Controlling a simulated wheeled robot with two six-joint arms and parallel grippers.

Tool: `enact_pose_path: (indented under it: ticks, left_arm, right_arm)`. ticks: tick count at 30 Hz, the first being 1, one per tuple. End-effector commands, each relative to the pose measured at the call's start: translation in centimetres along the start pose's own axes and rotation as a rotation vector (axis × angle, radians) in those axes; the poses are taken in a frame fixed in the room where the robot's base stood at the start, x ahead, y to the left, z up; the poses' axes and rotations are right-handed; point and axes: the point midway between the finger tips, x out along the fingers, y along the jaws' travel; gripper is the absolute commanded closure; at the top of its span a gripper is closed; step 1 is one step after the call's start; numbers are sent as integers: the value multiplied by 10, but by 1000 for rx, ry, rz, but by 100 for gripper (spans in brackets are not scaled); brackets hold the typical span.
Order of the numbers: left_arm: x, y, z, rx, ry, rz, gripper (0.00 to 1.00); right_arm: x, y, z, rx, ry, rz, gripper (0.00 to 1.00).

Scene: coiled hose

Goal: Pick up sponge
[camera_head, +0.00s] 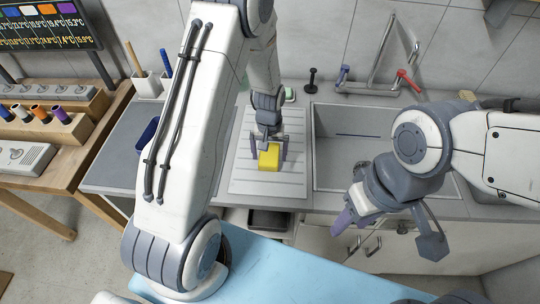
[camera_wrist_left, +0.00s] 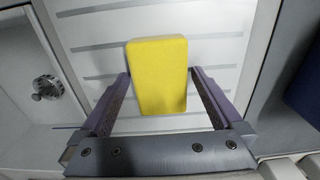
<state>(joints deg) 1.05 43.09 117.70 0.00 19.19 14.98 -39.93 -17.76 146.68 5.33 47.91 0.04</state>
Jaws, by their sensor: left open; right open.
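The yellow sponge (camera_head: 269,157) lies on the ribbed drainboard (camera_head: 240,180) left of the sink. In the left wrist view the sponge (camera_wrist_left: 158,76) is a rounded yellow block, reaching between the two fingers. My left gripper (camera_head: 268,150) is open above the drainboard, with one finger on each side of the sponge. In the left wrist view, gaps show between the fingers of the left gripper (camera_wrist_left: 160,95) and the sponge's sides. My right gripper (camera_head: 385,225) is open and empty, in front of the sink cabinet.
The sink basin (camera_head: 350,150) is right of the drainboard, with a tap (camera_head: 395,50) behind it. A dark blue object (camera_head: 147,134) lies on the counter at left, partly hidden by my arm.

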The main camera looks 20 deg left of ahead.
Motion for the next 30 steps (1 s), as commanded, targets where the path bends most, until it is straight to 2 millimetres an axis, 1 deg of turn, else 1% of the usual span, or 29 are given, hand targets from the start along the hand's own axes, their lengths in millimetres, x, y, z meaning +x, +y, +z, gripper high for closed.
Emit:
enact_pose_path:
  ticks: [1,2,3,5,6,7,8,14,19,22,25,26,27,30]
  left_arm:
    - [0,0,0,0,0,0,12]
    - [0,0,0,0,0,0,23]
    - [0,0,0,0,0,0,38]
    - [0,0,0,0,0,0,61]
    - [0,0,0,0,0,0,76]
    - [0,0,0,0,0,0,76]
    - [0,0,0,0,0,0,85]
    - [-1,0,0,0,0,0,85]
    - [-8,0,0,0,2,0,85]
    - [-20,0,-1,0,4,1,85]
    - [-38,0,-2,0,7,2,85]
    - [-44,3,0,2,7,2,85]
    - [-48,13,6,8,5,1,85]
    - [-61,33,19,9,4,2,85]
  right_arm:
    - [0,0,0,0,0,0,50]
    - [0,0,0,0,0,0,50]
    - [0,0,0,0,0,0,50]
    - [0,0,0,0,0,0,50]
    - [0,0,0,0,0,0,50]
    - [0,0,0,0,0,0,50]
    - [0,0,0,0,0,0,50]
    - [0,0,0,0,0,0,50]
    - [3,0,0,0,0,0,50]
    - [7,0,0,0,0,0,50]
    - [13,1,1,-1,0,0,50]
    - [15,1,1,-1,0,0,50]
    - [17,1,1,-1,0,0,50]
    - [22,2,1,-1,0,0,50]
